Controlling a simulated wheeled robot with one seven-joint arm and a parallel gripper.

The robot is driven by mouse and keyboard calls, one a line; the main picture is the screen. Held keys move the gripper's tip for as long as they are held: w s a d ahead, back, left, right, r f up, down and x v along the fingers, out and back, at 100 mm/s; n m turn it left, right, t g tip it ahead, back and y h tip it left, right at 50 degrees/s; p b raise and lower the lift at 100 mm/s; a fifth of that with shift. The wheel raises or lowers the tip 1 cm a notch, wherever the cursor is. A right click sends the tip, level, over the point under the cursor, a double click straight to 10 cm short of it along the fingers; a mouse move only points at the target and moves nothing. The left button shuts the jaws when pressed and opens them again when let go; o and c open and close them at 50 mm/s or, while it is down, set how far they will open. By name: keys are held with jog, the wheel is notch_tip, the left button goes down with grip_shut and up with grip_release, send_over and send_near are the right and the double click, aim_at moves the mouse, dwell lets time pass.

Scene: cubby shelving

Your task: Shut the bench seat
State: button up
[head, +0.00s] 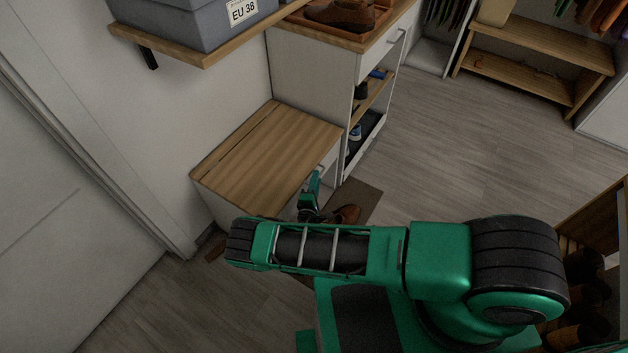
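The bench (265,158) stands against the wall at the left centre, with white sides. Its wooden seat lies flat on top, and a seam runs along its back edge near the wall. My gripper (311,190) is at the front edge of the bench, low and close to the seat's front right part. My arm hides the lower front of the bench. The fingers are small and partly covered, so I cannot tell whether they are open or touching the bench.
A brown shoe (346,214) sits on a dark mat (362,200) before the bench. A white cabinet (310,75) with open shelves adjoins the bench. A wall shelf (205,62) carrying a grey box (190,20) hangs above. Open floor (480,140) lies to the right.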

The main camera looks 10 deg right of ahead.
dwell(0.4)
jog(key=v, duration=1)
jog(key=shift+s, duration=0.35)
jog(key=shift+a+r, duration=0.1)
